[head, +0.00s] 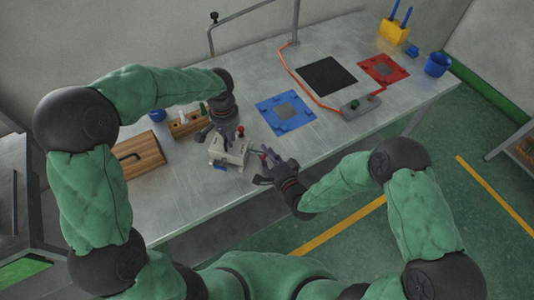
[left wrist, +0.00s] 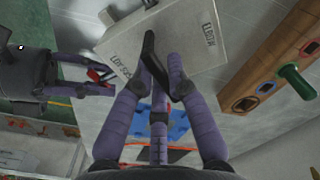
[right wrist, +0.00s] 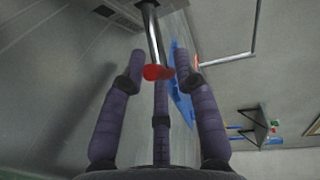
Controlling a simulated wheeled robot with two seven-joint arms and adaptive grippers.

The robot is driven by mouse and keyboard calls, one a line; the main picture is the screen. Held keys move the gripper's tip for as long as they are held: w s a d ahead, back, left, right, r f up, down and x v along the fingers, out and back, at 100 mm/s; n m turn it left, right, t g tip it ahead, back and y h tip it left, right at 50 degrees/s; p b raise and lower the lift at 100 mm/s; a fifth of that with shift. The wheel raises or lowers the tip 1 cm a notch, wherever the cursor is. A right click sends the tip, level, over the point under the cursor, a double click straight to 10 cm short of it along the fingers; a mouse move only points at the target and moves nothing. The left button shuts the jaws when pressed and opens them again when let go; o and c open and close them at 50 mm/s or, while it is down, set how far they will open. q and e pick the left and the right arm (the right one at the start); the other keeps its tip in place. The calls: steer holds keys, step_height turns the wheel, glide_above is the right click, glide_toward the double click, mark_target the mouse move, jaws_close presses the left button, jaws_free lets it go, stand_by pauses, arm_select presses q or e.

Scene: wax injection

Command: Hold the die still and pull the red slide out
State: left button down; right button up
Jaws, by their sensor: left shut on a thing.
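The die (head: 230,152) is a pale block on the front part of the bench. It also shows in the left wrist view (left wrist: 180,42), with dark lettering including "ELBOW". My left gripper (head: 219,136) is shut on the die from above, its fingers partly hiding it. The red slide (right wrist: 158,72) shows in the right wrist view as a red knob on the end of a metal rod. My right gripper (right wrist: 159,68) is open, with the knob between its fingertips and gaps visible on both sides. In the left wrist view this gripper (left wrist: 100,80) is beside the die.
A blue mat (head: 285,112), black mat (head: 327,76) and red mat (head: 383,69) lie to the right. The bench's front edge is close to my right gripper.

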steer(key=v, duration=1.2)
arm_select(q)
steer(key=c, duration=1.2)
jaws_free()
steer(key=shift+o, duration=0.2)
steer(key=shift+r, duration=0.1)
